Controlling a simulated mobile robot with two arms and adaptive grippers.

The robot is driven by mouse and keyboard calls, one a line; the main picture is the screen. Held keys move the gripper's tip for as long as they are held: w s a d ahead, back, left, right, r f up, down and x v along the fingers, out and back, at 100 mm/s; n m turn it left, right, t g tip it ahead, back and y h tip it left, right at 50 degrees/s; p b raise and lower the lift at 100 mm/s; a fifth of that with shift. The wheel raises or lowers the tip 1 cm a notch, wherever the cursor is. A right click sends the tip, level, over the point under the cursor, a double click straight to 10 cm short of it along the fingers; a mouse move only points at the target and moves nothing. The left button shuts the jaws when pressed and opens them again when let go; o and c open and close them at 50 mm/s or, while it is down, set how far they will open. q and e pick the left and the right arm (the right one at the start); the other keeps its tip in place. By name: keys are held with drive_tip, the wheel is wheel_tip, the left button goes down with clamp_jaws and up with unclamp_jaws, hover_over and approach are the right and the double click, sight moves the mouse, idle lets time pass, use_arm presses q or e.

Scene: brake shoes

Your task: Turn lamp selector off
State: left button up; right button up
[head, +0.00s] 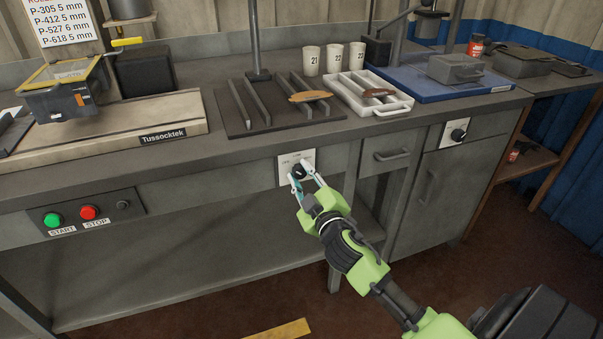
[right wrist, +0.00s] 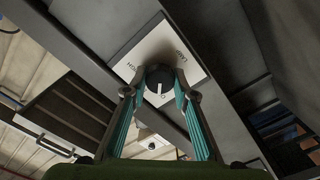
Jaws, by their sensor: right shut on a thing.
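The lamp selector is a black knob (head: 299,172) on a white plate (head: 284,168) on the front of the bench. My right gripper (head: 304,178) is shut on the knob, with a finger on each side. In the right wrist view, the knob (right wrist: 158,76) sits between the fingertips of the gripper (right wrist: 160,84), and its white mark points toward the bottom of the picture. The plate (right wrist: 135,52) shows the words LAMP and HIGH there; other lettering is hard to read. My left gripper is not in view.
A second knob (head: 458,135) is on the cabinet to the right. Green START (head: 53,219) and red STOP (head: 88,212) buttons are at the left. A drawer handle (head: 392,155) is just right of the selector. A dark tray (head: 240,128) and white tray (head: 395,110) stand above.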

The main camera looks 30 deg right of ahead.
idle(0.4)
drive_tip(key=o, duration=1.1)
drive_tip(key=v, duration=1.2)
drive_tip(key=shift+f, duration=0.1)
